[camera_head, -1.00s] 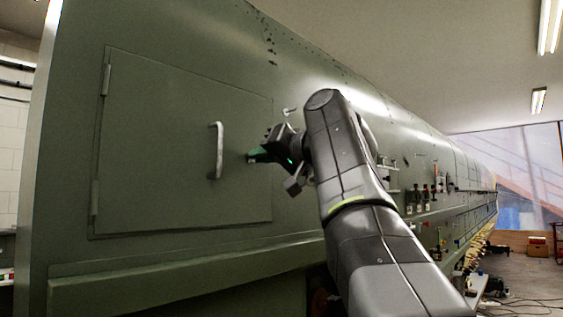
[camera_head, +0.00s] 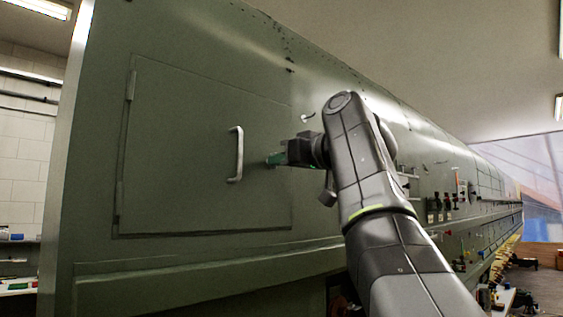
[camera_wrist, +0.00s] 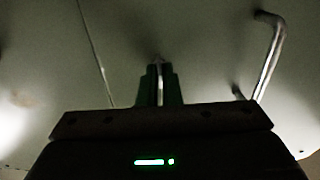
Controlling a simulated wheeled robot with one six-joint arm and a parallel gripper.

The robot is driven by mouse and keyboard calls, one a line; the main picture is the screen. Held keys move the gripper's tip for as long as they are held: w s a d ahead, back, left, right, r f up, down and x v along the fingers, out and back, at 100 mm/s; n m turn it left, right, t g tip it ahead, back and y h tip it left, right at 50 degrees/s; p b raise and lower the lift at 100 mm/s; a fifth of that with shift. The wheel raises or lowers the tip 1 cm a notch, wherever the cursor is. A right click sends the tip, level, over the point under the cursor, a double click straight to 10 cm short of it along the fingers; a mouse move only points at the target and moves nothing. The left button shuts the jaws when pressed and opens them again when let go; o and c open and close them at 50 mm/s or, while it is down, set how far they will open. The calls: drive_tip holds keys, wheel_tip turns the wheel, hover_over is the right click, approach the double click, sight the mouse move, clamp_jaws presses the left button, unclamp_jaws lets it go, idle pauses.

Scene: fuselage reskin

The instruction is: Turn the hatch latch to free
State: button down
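The green hatch (camera_head: 190,190) lies flat in the fuselage side, with a pale bar handle (camera_head: 237,155) on it. That handle also shows at the upper right of the wrist view (camera_wrist: 268,60). My gripper (camera_head: 272,159) is at the hatch's right part, between the handle and the right edge. In the wrist view my gripper's green fingers (camera_wrist: 159,85) stand close on both sides of a thin metal bar, the hatch latch (camera_wrist: 158,78), and look shut on it. In the head view the fingers hide the latch. The hatch looks closed.
Several knobs and fittings (camera_head: 440,205) line the fuselage to the right. A ledge (camera_head: 200,262) runs below the hatch. Shelving with items (camera_head: 15,262) stands at the far left.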

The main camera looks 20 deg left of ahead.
idle(0.3)
drive_tip(key=c, duration=1.6)
unclamp_jaws()
drive_tip(key=b+v, duration=0.2)
drive_tip(key=v, duration=1.1)
drive_tip(key=shift+s+d+b, duration=0.2)
drive_tip(key=shift+d+b, duration=0.1)
drive_tip(key=shift+d, duration=0.05)
drive_tip(key=shift+p+x, duration=1.25)
drive_tip(key=shift+x, duration=5.35)
drive_tip(key=shift+d, duration=0.15)
